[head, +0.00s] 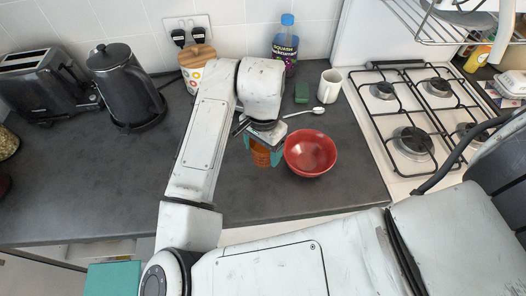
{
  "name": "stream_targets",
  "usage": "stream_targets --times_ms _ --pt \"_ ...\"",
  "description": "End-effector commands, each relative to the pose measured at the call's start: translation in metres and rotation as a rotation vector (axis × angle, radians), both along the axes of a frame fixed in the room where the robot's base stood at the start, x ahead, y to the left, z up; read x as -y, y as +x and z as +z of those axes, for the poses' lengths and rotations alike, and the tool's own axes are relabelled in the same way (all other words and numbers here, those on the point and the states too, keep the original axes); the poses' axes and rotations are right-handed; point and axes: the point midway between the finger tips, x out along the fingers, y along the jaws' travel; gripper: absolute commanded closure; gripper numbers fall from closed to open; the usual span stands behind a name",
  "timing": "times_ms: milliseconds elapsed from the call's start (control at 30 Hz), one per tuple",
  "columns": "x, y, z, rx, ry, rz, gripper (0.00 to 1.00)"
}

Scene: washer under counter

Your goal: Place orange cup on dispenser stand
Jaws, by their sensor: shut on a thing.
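The orange cup (260,156) is on or just above the dark counter, left of the red bowl. My gripper (263,160) comes down over it from above, with teal fingers on both sides, shut on the cup. The fingers and wrist hide part of the cup, and I cannot tell whether its base touches the counter. I cannot make out a dispenser stand in this view.
A red bowl (310,153) sits close to the right of my gripper. Behind are a spoon (305,111), green block (301,92), white mug (329,86) and bottle (286,46). The gas hob (411,165) is right; a kettle (126,88) is left. The left-front counter (95,180) is clear.

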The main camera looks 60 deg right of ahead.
Motion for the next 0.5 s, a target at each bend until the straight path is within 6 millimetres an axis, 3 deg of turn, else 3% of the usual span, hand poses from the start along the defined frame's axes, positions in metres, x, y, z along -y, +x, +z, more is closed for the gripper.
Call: stream_targets --times_ms 367,500 --pt "0.000 -0.001 -0.038 -0.002 0.000 0.001 0.58" --pt "0.000 0.000 -0.040 0.000 0.000 0.000 0.58"
